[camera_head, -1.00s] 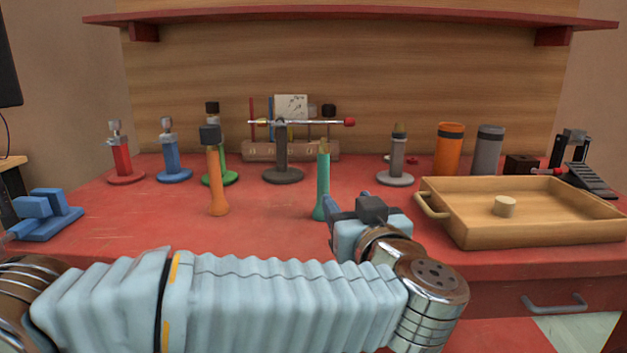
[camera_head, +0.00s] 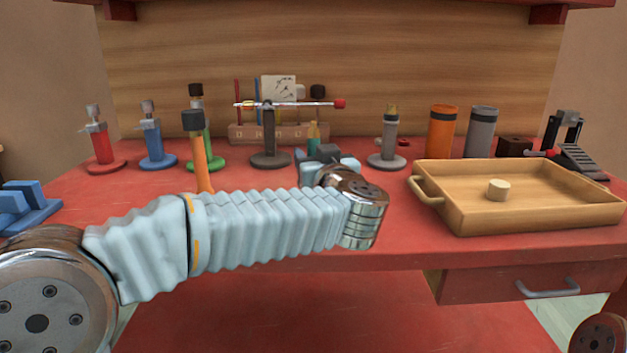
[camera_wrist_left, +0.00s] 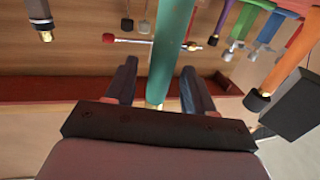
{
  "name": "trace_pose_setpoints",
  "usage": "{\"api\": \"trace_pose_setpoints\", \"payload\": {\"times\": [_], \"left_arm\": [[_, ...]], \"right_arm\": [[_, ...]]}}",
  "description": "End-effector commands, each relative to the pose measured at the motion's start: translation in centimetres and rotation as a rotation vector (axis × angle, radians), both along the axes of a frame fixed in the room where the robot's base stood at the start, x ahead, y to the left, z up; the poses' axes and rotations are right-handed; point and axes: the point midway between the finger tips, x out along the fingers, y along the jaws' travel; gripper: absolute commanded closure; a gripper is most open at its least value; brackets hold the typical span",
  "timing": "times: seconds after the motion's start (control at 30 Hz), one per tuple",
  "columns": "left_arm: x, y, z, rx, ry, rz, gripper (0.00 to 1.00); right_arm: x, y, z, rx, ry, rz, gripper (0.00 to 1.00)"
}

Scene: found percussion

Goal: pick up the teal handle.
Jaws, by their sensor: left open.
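The teal handle (camera_head: 313,132) stands on the red table in front of the rack. In the head view only its narrow top shows; my left gripper and wrist hide the rest. In the left wrist view the teal handle (camera_wrist_left: 171,45) runs down between the two dark fingers of my left gripper (camera_wrist_left: 158,76). The fingers are apart, with a visible gap on each side of the handle. In the head view my left gripper (camera_head: 311,156) is at the handle, partly hidden by its own wrist. My right gripper is out of view.
An orange handle (camera_head: 199,160) stands to the left, partly behind my left arm. A dark stand (camera_head: 269,140) with a crossbar is behind. A wooden tray (camera_head: 440,205) with a small cork-like block (camera_head: 499,190) is at right. Red table (camera_head: 395,220) between gripper and tray is bare.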

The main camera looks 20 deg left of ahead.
Motion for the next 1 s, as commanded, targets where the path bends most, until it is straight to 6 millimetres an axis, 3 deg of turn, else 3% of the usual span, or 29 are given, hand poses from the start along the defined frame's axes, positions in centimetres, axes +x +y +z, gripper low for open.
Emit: {"api": "trace_pose_setpoints", "payload": {"times": [0.13, 0.37, 0.7, 1.0], "left_arm": [[1.17, 0.69, 0.02, 0.000, -0.001, 0.000, 0.47], [1.24, 0.73, 0.02, 0.000, -0.001, 0.000, 0.48], [1.22, 0.70, 0.01, 0.000, -0.001, 0.000, 1.00], [1.21, 0.70, 0.04, 0.000, -0.001, 0.000, 1.00]], "right_arm": [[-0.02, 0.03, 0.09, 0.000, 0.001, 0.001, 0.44], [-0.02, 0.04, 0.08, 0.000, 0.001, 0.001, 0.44], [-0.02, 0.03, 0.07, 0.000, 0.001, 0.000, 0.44], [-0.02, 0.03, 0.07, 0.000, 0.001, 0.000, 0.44]]}}
